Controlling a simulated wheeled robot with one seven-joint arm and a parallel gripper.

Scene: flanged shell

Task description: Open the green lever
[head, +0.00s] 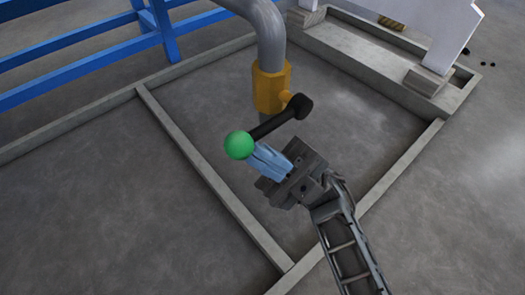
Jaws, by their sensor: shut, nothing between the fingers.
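The green lever shows in the head view as a green ball knob (239,145) on the end of a black handle (272,126). The handle runs up and right from the knob to a black hub beside a yellow valve body (270,88) on a grey pipe (262,28). My gripper (256,157) is shut, with its light blue fingers just right of and below the green knob. The fingertips overlap the knob's edge in the picture; I cannot tell whether they touch it. Nothing shows between the fingers.
Low concrete curbs (205,175) divide the grey floor around the pipe. A blue railing (120,45) stands at the upper left. A white panel on a concrete ledge (375,60) stands at the upper right. The floor left of the knob is clear.

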